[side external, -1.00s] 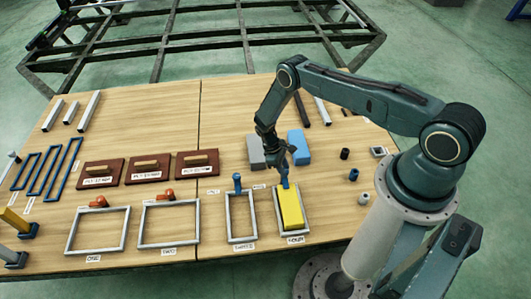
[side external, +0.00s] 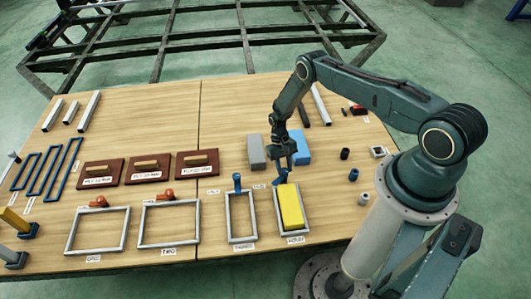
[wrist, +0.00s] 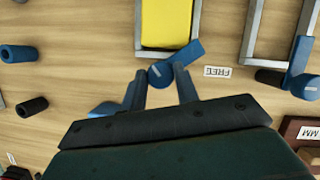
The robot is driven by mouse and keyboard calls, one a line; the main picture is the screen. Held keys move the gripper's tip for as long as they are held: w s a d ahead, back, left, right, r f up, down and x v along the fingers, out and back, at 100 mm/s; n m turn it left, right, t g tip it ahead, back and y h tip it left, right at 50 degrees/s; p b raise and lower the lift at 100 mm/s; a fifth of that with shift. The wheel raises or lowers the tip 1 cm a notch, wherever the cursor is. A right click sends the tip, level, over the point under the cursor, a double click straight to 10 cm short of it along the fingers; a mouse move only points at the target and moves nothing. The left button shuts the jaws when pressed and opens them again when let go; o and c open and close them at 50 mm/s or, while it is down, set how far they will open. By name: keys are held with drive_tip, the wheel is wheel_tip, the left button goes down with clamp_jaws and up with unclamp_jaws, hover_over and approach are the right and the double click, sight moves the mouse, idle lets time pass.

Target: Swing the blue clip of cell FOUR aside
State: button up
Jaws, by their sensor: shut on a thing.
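Cell FOUR is a grey frame (side external: 306,213) with a yellow block (side external: 290,206) inside, on the right part of the table. In the wrist view the yellow block (wrist: 166,22) is at the top. The blue clip (wrist: 188,53) is at the frame's near end in that view, its arm slanting up and right past the frame's corner, clear of most of the block. My gripper (wrist: 161,82) has its fingers on either side of the clip's round pivot end, shut on it. In the side view my gripper (side external: 284,167) hides part of the clip (side external: 279,177).
Cell THREE (side external: 254,216) stands to the left with its own blue clip (side external: 237,182). A grey block (side external: 256,152) and a blue block (side external: 301,147) lie behind my gripper. A FREE label (wrist: 217,72) lies beside the clip. Short tubes (wrist: 32,106) lie to one side.

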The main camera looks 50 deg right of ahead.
drive_tip(key=m+t+y, duration=0.1)
drive_tip(key=m, duration=0.3)
drive_tip(key=shift+s+d, duration=0.1)
drive_tip(key=shift+s+m+t+y, duration=0.1)
drive_tip(key=shift+m+t+y, duration=0.45)
drive_tip(key=shift+m, duration=1.35)
drive_tip(key=o, duration=1)
drive_tip(key=shift+c, duration=0.2)
drive_tip(key=shift+r, duration=0.1)
drive_tip(key=v, duration=1.3)
drive_tip(key=shift+r, duration=0.35)
drive_tip(key=shift+d, duration=0.1)
